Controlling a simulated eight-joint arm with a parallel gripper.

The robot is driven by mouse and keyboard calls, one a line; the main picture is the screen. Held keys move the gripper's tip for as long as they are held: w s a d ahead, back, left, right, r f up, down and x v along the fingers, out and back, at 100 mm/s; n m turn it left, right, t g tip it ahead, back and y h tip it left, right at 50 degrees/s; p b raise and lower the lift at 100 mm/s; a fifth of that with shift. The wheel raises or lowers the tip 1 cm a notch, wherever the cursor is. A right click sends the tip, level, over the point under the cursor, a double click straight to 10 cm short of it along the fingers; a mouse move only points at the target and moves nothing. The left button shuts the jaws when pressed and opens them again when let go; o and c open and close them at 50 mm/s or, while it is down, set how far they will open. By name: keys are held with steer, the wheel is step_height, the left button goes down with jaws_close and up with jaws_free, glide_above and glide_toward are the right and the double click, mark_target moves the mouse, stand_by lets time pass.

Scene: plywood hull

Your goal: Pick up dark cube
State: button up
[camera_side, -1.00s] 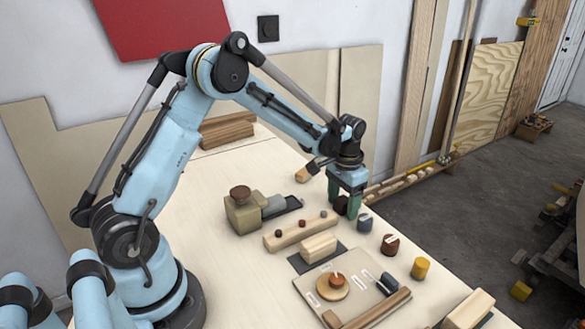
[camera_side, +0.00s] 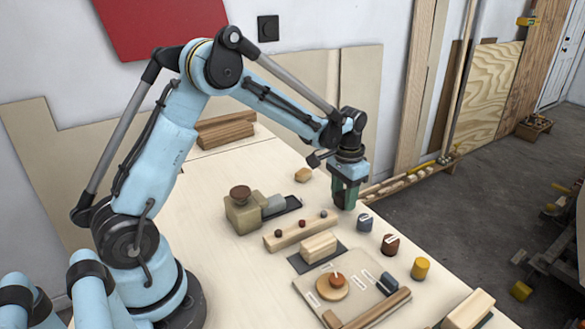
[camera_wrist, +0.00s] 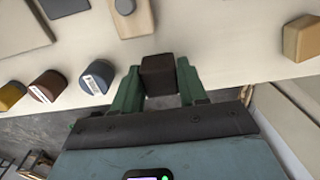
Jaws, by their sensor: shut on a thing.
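My gripper (camera_side: 346,201) is at the back right part of the table, pointing down. In the wrist view its green fingers (camera_wrist: 161,86) are shut on a dark brown cube (camera_wrist: 158,74), one finger on each side. In the side view the fingers mostly hide the cube. The gap between the cube and the table top is hard to judge, but the fingertips sit higher than before.
A blue-grey block (camera_side: 365,222), a brown block (camera_side: 390,245) and a yellow block (camera_side: 420,268) stand along the table's right side. A small wooden block (camera_side: 303,174) lies behind left. A peg rail (camera_side: 302,230) and a board (camera_side: 318,293) are nearer.

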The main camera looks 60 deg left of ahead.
steer(key=r, duration=0.1)
steer(key=d+r, duration=0.1)
steer(key=r, duration=0.1)
steer(key=shift+s, duration=0.2)
steer(key=s+d+r, duration=0.4)
steer(key=d+r, duration=0.2)
steer(key=d, duration=0.3)
steer(key=shift+d+r, duration=0.15)
steer(key=shift+d, duration=0.25)
steer(key=o, duration=0.5)
steer(key=c, duration=0.4)
glide_above(278, 232)
steer(key=shift+w+f, duration=0.15)
steer(key=shift+f, duration=3.2)
